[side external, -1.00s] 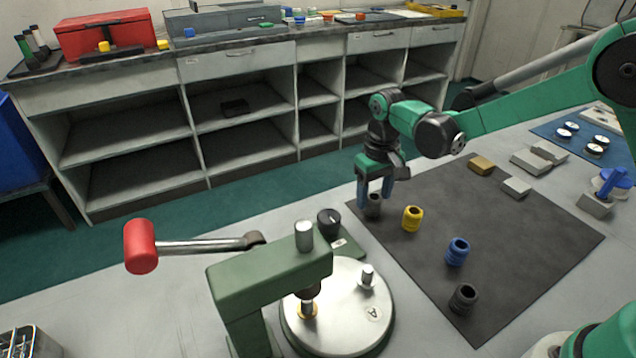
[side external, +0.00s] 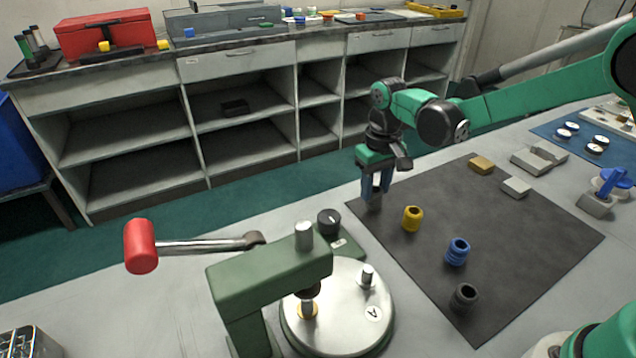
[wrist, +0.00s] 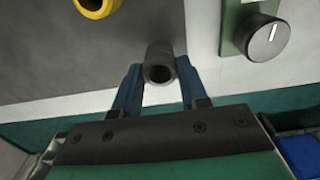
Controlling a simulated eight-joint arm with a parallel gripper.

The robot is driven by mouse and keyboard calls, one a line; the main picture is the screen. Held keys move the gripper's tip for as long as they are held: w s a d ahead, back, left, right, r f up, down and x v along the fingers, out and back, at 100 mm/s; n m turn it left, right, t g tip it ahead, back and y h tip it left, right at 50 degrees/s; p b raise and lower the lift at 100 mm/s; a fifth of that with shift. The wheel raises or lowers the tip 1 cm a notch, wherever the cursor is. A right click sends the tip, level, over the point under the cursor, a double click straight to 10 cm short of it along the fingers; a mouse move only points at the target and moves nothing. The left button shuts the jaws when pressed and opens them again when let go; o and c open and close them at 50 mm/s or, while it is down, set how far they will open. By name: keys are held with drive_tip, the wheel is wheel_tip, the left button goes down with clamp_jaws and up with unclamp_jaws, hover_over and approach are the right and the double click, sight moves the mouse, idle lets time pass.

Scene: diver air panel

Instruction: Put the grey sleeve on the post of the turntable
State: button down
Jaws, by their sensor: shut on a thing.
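The grey sleeve (wrist: 159,52) sits between the two blue fingers of my gripper (wrist: 160,84) in the wrist view, its open end facing the camera. My gripper is shut on it. In the side view, my gripper (side external: 373,196) is over the far-left corner of the dark mat, with the sleeve mostly hidden by the fingers. Whether the sleeve touches the mat cannot be told. The turntable (side external: 345,325) is a pale round disc nearer the camera, marked A. Its short metal post (side external: 367,274) stands bare on the disc, apart from my gripper.
A yellow sleeve (side external: 412,218), a blue sleeve (side external: 457,251) and a black sleeve (side external: 464,297) stand on the mat (side external: 520,245). A green press (side external: 268,275) with a red-handled lever (side external: 141,246) overhangs the turntable. A black knob (side external: 329,221) stands behind the disc.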

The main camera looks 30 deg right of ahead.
drive_tip(key=shift+r, duration=1.05)
drive_tip(key=shift+s+a+r, duration=0.15)
drive_tip(key=shift+a, duration=0.05)
drive_tip(key=s+a+r+n, duration=0.3)
drive_tip(key=s+a+r, duration=0.3)
drive_tip(key=a, duration=0.1)
drive_tip(key=n, duration=0.3)
hover_over(368, 268)
drive_tip(key=shift+f, duration=1.6)
drive_tip(key=shift+f, duration=1.45)
idle(0.4)
